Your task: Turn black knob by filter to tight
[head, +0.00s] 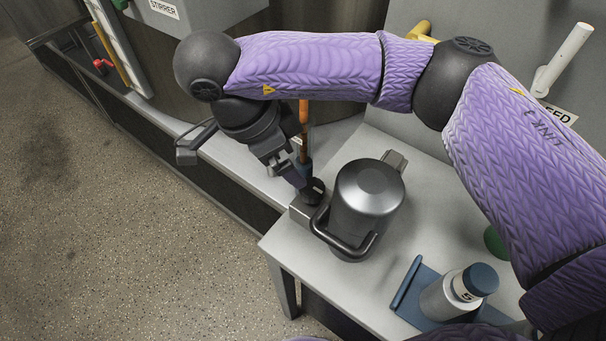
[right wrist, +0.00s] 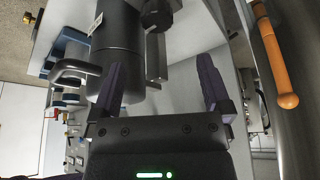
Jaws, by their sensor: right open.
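The filter is a dark grey metal cylinder (head: 368,190) with a black loop handle, standing on the grey table. The black knob (head: 315,191) sits on a small metal block at the filter's left side. My right gripper (head: 298,178) reaches down from above, its fingertips close to the knob; contact cannot be told in the head view. In the right wrist view, my right gripper (right wrist: 160,72) is open with nothing between its fingers. The filter (right wrist: 117,45) is beside the left finger, and a black knob-like part (right wrist: 157,14) shows ahead of the fingers. My left gripper is not in view.
A white bottle with a blue cap (head: 461,290) stands on a blue tray (head: 424,284) at the table's front right. An orange handle (head: 303,120) rises behind my right gripper; it also shows in the right wrist view (right wrist: 275,60). The speckled floor at left is clear.

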